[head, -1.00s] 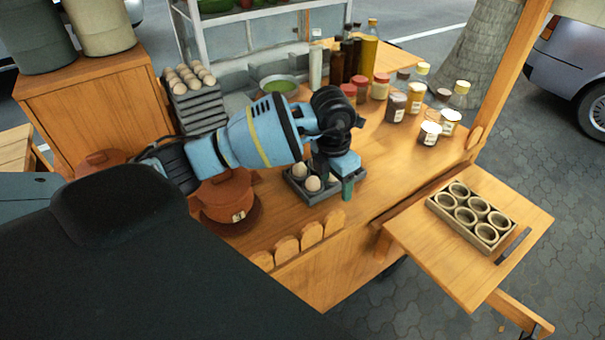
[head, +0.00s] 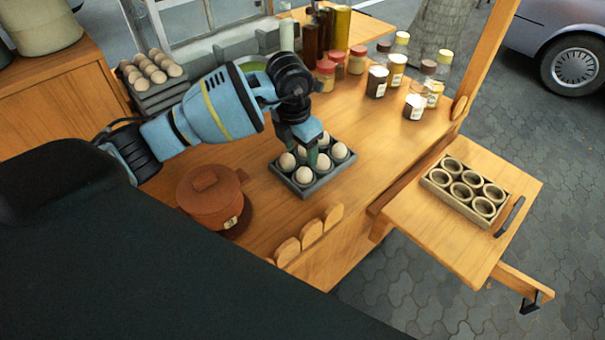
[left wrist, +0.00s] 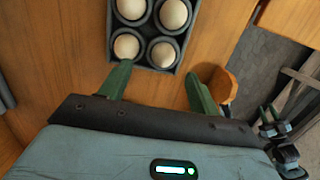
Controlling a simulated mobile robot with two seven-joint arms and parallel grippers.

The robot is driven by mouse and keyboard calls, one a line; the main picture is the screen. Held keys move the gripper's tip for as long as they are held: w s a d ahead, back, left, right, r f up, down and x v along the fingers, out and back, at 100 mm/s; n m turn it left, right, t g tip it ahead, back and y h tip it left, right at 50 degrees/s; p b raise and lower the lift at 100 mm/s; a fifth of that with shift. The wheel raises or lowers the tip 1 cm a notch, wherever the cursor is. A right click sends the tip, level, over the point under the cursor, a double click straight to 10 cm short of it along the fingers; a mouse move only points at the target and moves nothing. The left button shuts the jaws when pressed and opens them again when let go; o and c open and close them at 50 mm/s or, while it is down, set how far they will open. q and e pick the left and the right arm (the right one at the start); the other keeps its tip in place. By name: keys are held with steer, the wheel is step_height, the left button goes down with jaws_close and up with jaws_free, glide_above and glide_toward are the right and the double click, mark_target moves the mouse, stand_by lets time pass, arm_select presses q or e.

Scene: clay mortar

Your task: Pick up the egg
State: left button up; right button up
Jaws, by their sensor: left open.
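Several pale eggs sit in a dark grey tray (head: 308,191) on the wooden counter. One egg (head: 303,174) is at the tray's near corner and another egg (head: 339,150) at its right end. My left gripper (head: 318,157) is over the tray's far side and hides part of it. In the left wrist view, the open fingers (left wrist: 156,74) have nothing between them. They point at the tray's near edge, with one fingertip close to an egg (left wrist: 126,46) and another egg (left wrist: 163,54) just ahead.
A brown lidded pot (head: 212,196) stands left of the tray. A stack of egg trays (head: 150,98) is at the back left. Bottles and jars (head: 378,80) stand at the back right. A side shelf holds a tray of cups (head: 467,190).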

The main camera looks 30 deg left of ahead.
mark_target(302, 170)
arm_select(q)
steer(key=shift+w+f, duration=0.15)
steer(key=shift+f, duration=1)
steer(key=shift+d+f, duration=0.2)
steer(key=shift+f, duration=1.1)
steer(key=shift+d+f, duration=0.2)
steer(key=shift+f, duration=1.1)
steer(key=shift+c, duration=0.3)
steer(key=shift+s+f, duration=0.2)
steer(key=c, duration=0.7)
steer(key=shift+o, duration=0.2)
